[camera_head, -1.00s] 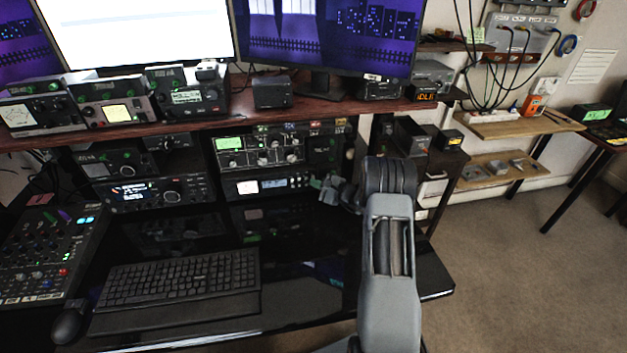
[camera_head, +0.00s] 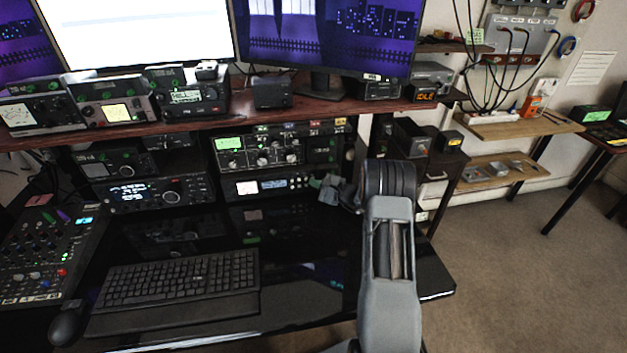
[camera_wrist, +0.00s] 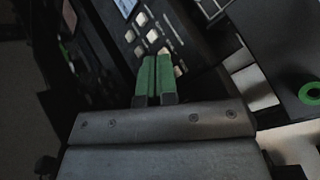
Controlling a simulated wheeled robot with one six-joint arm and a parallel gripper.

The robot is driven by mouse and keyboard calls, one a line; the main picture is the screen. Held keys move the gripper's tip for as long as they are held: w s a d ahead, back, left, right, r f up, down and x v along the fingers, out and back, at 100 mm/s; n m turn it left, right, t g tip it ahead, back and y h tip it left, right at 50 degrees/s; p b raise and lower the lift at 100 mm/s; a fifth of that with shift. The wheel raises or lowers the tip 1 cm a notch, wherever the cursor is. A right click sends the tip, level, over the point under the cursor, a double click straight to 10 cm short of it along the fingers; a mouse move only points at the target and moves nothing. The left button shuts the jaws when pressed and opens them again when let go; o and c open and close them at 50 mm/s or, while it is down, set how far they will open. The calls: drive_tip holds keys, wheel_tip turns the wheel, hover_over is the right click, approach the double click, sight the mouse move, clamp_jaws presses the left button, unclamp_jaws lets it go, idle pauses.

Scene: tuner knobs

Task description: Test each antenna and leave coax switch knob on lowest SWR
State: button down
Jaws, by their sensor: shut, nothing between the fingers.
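A rack unit with a green-lit screen and several knobs (camera_head: 262,153) stands under the shelf. Below it is a slim unit with a small screen and buttons (camera_head: 268,185). My gripper (camera_head: 322,183) is at the right end of this slim unit. In the wrist view its green fingers (camera_wrist: 154,72) are together and empty, with their tips in front of pale square buttons (camera_wrist: 141,19) on a dark panel. I cannot tell whether they touch. I cannot tell for sure which knob is the coax switch. Part of the area behind my gripper is hidden.
A radio with a large dial (camera_head: 160,193) stands at the left. Meter boxes (camera_head: 115,112) sit on the wooden shelf (camera_head: 232,117). A keyboard (camera_head: 180,283), mouse (camera_head: 66,325) and mixer (camera_head: 45,255) lie on the black desk. Cables hang from a wall panel (camera_head: 520,38).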

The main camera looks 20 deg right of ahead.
drive_tip(key=shift+w+r+b, duration=0.35)
drive_tip(key=shift+r, duration=0.15)
idle(0.7)
drive_tip(key=shift+s+a+f+b, duration=0.1)
drive_tip(key=shift+s+f+b, duration=0.1)
drive_tip(key=shift+s+b, duration=0.1)
idle(0.4)
drive_tip(key=shift+s+f, duration=0.1)
drive_tip(key=shift+s, duration=0.1)
drive_tip(key=shift+s+a+f, duration=0.1)
drive_tip(key=shift+s+a, duration=0.1)
drive_tip(key=shift+s, duration=0.9)
drive_tip(key=shift+s+a+f, duration=0.1)
drive_tip(key=shift+s+a, duration=0.1)
drive_tip(key=shift+s, duration=0.9)
